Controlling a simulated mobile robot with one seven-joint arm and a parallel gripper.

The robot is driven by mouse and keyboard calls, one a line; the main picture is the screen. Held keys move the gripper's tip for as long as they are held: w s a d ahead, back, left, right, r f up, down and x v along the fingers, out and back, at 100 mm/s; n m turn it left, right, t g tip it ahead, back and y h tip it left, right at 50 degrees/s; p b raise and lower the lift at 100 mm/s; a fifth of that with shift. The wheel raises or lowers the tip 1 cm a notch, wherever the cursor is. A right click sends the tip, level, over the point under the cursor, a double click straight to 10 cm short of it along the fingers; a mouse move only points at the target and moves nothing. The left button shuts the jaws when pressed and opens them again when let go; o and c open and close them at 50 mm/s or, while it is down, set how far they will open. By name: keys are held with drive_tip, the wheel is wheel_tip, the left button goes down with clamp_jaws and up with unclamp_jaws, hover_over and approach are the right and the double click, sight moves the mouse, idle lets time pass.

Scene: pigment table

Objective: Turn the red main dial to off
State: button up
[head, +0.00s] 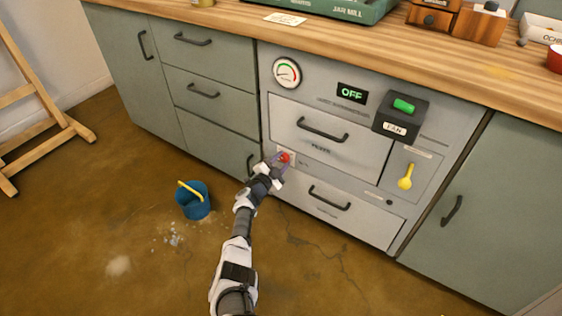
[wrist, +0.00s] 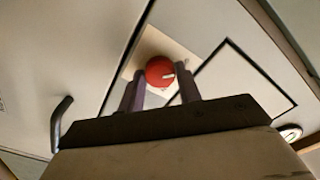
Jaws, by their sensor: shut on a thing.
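The red main dial (head: 284,157) sits on a small pale plate on the front of the grey unit, left of centre, below the upper drawer. In the wrist view the red dial (wrist: 160,71) is round, with a white pointer mark on its right side. My gripper (head: 279,161) is at the dial. In the wrist view the fingers of my gripper (wrist: 161,85) stand on either side of the dial and are shut on it. A display (head: 352,93) at the upper right of the unit reads OFF in green.
A round gauge (head: 287,73), a black FAN box with a green switch (head: 404,106) and a yellow lever (head: 405,177) are on the same unit. Drawer handles (head: 322,129) stick out above and below the dial. A blue bucket (head: 193,200) stands on the floor left of my arm.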

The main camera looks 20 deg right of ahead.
drive_tip(key=shift+d, duration=0.1)
idle(0.3)
drive_tip(key=o, duration=1)
drive_tip(key=shift+s+a+r+p, duration=0.1)
drive_tip(key=shift+s+a+p, duration=0.3)
drive_tip(key=shift+a, duration=0.2)
drive_tip(key=p+v, duration=0.5)
drive_tip(key=v, duration=0.7)
drive_tip(key=shift+s+a+p, duration=0.15)
drive_tip(key=shift+s+p, duration=0.05)
drive_tip(key=shift+p, duration=0.1)
